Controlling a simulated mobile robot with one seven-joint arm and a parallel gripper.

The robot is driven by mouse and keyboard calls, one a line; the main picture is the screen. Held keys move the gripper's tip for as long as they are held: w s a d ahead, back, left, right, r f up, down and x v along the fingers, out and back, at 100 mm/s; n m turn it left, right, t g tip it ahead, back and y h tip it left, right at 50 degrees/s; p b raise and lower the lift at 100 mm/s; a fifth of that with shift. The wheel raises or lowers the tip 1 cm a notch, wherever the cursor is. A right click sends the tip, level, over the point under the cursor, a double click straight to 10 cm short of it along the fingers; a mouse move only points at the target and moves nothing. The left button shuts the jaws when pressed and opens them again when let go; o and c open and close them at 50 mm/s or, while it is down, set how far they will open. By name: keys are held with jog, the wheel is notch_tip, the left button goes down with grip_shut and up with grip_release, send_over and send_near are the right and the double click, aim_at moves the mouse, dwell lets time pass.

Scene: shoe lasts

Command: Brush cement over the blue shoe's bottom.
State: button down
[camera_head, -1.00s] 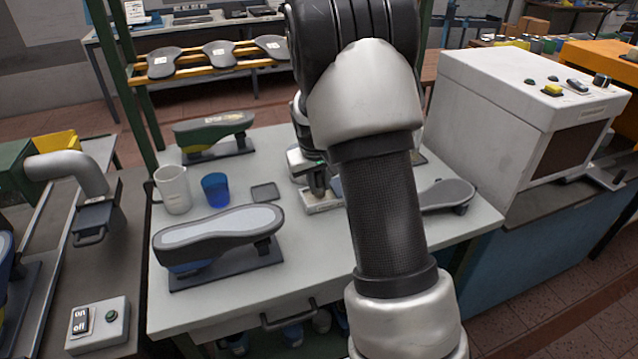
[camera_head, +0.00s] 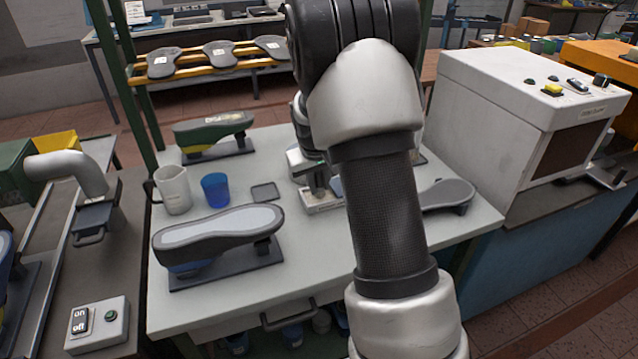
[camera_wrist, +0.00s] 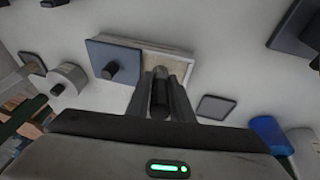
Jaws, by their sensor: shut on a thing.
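The blue shoe (camera_head: 190,266) lies bottom up on a dark stand at the bench's front left, its pale grey bottom (camera_head: 222,227) facing up. My gripper (camera_head: 318,190) is to the right of and behind it, over a shallow pale tray (camera_head: 322,206). In the wrist view my gripper (camera_wrist: 160,100) is shut on a slim dark upright piece, seemingly a brush handle (camera_wrist: 160,85). Its lower end is hidden by the fingers and tray. A blue-grey plate with a dark knob, perhaps a lid (camera_wrist: 108,58), lies beside or partly over the tray (camera_wrist: 183,62).
A dark square pad (camera_head: 264,192), a blue cup (camera_head: 215,190) and a white jug (camera_head: 173,190) stand behind the blue shoe. A green and yellow shoe (camera_head: 212,128) is at the back left.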

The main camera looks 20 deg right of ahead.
jog(key=shift+r+p, duration=2.2)
jog(key=shift+r, duration=1.3)
jog(key=shift+s, duration=0.1)
